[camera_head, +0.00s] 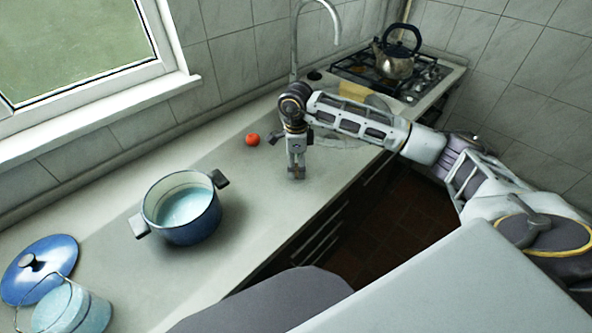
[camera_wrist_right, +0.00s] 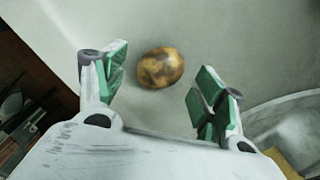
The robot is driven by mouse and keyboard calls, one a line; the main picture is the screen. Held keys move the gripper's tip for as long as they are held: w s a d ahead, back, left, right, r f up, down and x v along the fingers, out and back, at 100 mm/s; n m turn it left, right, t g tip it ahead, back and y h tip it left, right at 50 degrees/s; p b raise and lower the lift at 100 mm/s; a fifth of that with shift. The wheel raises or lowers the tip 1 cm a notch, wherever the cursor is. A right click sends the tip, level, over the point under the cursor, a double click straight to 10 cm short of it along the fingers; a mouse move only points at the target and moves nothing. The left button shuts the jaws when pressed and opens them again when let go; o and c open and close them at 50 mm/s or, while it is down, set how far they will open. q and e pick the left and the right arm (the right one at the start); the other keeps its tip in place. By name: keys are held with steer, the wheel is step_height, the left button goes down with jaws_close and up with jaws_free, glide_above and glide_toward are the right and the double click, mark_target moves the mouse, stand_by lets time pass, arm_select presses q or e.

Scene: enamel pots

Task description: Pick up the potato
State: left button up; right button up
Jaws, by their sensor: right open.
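A brown, mottled potato (camera_wrist_right: 160,68) lies on the pale countertop in the right wrist view, beyond and between the spread fingers. My right gripper (camera_wrist_right: 165,90) is open and empty, with green finger pads on both sides of the potato's line. In the head view my right gripper (camera_head: 296,172) points down over the counter to the right of the blue pot. The potato cannot be made out in the head view; the gripper seems to hide it. My left gripper is in neither view.
A blue pot (camera_head: 182,232) stands left of the gripper. A red tomato-like item (camera_head: 252,139) lies near the wall. A blue lid (camera_head: 40,268) and a light blue pail (camera_head: 72,310) are at the far left. A kettle (camera_head: 395,62) sits on the stove. Counter between pot and gripper is clear.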

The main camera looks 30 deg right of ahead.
step_height(320, 180, down, 2)
steer(key=shift+f, duration=0.1)
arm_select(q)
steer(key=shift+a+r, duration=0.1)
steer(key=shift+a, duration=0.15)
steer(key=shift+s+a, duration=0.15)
arm_select(e)
steer(key=shift+c, duration=0.2)
steer(key=c, duration=1.1)
